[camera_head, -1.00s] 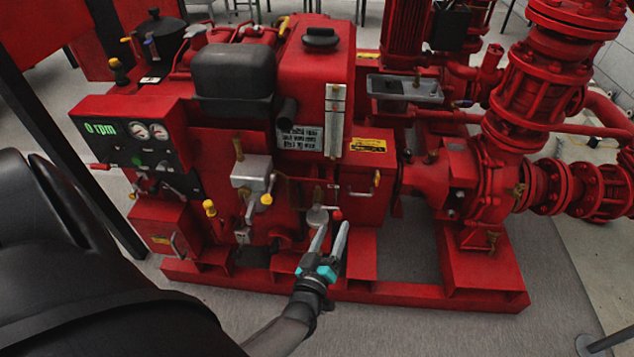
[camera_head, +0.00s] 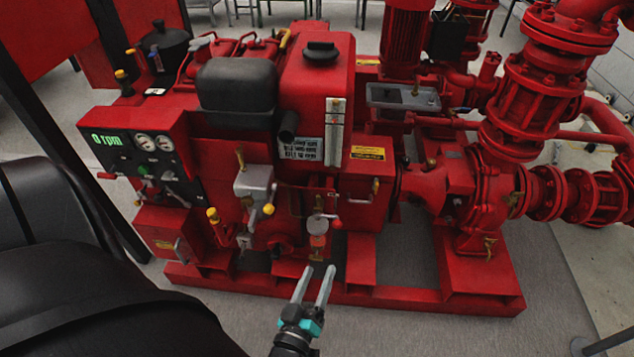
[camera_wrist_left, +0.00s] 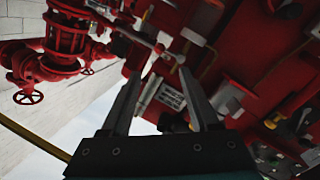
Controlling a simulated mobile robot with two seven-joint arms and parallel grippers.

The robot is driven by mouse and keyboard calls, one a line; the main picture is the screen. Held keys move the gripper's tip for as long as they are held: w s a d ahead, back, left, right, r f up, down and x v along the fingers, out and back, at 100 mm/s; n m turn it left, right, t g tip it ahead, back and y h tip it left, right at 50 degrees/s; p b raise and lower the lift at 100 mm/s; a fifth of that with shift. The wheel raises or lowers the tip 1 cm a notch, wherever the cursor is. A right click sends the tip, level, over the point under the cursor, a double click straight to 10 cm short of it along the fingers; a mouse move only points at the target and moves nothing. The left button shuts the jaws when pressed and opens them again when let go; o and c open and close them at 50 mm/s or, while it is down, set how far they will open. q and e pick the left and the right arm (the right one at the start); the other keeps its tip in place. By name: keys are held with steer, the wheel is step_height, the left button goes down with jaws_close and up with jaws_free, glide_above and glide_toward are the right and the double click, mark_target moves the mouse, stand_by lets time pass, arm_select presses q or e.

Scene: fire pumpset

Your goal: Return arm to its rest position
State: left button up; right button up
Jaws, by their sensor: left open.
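My left gripper (camera_head: 318,285) is open and empty in the head view, in front of the lower middle of the red pumpset (camera_head: 240,150). Its fingertips point at the pumpset just above the base frame (camera_head: 440,300), below a round gauge-like fitting (camera_head: 318,225) with a red knob beside it. In the left wrist view the two fingers (camera_wrist_left: 155,85) are spread with nothing between them, and red machine parts show beyond. My right gripper is not in view.
The control panel (camera_head: 135,145) reads 0 rpm at the left. Yellow-tipped levers (camera_head: 268,210) stick out from the pumpset's front. Large red pipes (camera_head: 550,80) stand at the right. The grey floor (camera_head: 400,335) in front of the base is clear.

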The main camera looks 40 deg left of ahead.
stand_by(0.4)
